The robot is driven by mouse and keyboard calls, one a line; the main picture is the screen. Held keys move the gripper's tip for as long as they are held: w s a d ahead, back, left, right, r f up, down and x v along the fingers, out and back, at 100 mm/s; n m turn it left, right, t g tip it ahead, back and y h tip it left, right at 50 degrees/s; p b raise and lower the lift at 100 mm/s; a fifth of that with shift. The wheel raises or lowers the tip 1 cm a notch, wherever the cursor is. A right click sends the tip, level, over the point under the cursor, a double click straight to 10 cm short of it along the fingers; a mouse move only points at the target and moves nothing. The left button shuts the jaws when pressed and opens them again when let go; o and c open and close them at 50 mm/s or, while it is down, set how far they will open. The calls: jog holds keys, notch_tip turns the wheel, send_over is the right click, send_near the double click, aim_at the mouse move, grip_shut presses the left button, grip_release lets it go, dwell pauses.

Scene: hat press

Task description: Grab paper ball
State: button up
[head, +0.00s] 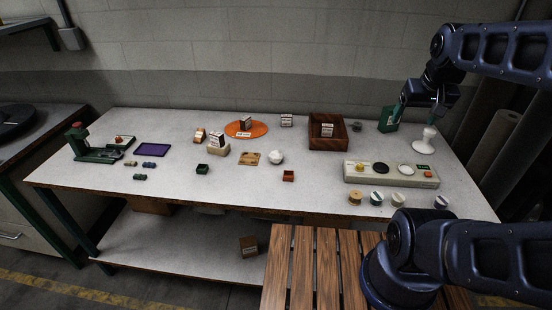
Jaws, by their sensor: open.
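A white, roundish ball (276,157), which looks like the paper ball, rests on the grey tabletop near the middle. A small wooden board lies just to its left, and nothing covers it. My gripper (416,112) is at the right end of the table, far to the right of the ball. It is open, pointing down, and looks empty. Its fingers show small, close to a green box and a white stand.
A brown wooden tray (327,144) stands between the ball and my gripper. A small brown box (288,176) is near the ball. An orange disc (260,129) lies behind it.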

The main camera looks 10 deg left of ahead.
jog(key=w+a+f+n+g+h, duration=0.1)
jog(key=w+a+n+g, duration=0.1)
jog(key=w+a+n, duration=0.3)
jog(key=n+t+h, duration=0.2)
jog(key=n+h, duration=0.7)
jog(key=n, duration=0.6)
send_over(270, 158)
jog(key=s+d, duration=0.1)
jog(key=d, duration=0.6)
notch_tip(270, 158, down, 19)
jog(key=s+a+f+n+t, duration=0.1)
jog(key=a+f+n, duration=0.1)
jog(key=a+f, duration=0.2)
jog(key=s+a+f+n+t, duration=0.2)
jog(key=a+f, duration=0.1)
jog(key=a, duration=0.2)
jog(key=s+a+f+n+t, duration=0.1)
jog(key=a+f, duration=0.3)
jog(key=shift+s+a+f+n, duration=0.15)
jog(key=shift+a+f+n, duration=0.15)
jog(key=shift+a+n, duration=0.1)
jog(key=shift+r+x, duration=0.2)
jog(key=shift+x, duration=5.2)
jog(key=shift+d, duration=0.2)
jog(key=c, duration=1)
jog(key=shift+c, duration=0.2)
